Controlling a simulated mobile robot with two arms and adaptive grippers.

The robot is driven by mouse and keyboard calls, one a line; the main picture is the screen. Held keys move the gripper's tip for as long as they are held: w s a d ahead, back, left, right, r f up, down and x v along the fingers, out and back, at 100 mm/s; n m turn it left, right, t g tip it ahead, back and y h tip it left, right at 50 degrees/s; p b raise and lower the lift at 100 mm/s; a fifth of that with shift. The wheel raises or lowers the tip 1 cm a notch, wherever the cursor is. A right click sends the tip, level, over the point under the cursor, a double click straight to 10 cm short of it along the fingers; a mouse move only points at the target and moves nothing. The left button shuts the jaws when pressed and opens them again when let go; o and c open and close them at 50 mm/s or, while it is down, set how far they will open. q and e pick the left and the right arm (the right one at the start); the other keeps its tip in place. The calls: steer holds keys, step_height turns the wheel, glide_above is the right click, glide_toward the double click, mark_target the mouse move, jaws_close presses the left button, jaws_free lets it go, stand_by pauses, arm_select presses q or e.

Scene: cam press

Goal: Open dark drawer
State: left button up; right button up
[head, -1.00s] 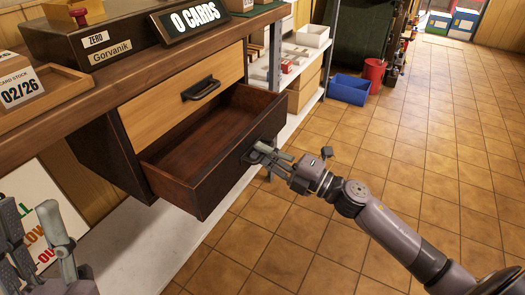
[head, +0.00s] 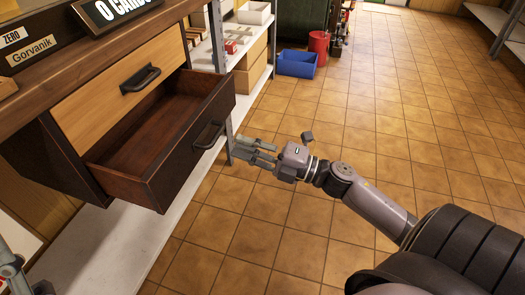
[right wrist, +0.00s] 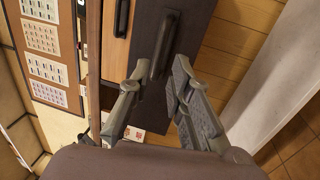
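The dark drawer (head: 165,155) hangs open under the wooden counter, below a closed light-wood drawer (head: 120,85). Its inside looks empty. Its black bar handle (head: 209,136) is on the dark front and also shows ahead in the right wrist view (right wrist: 163,45). My right gripper (head: 242,146) is apart from the handle, to its right in the head view. Its two fingers stand apart with nothing between them, also in the right wrist view (right wrist: 154,84). Part of my left gripper (head: 12,268) shows at the lower left edge; its fingertips are cut off.
The light-wood drawer has its own black handle (head: 140,78). A white low shelf (head: 120,235) runs beneath the drawers. A blue bin (head: 297,64) and a red bin (head: 318,44) stand farther back. The tiled floor (head: 400,130) to the right is clear.

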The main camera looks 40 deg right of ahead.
steer(key=shift+v, duration=2.4)
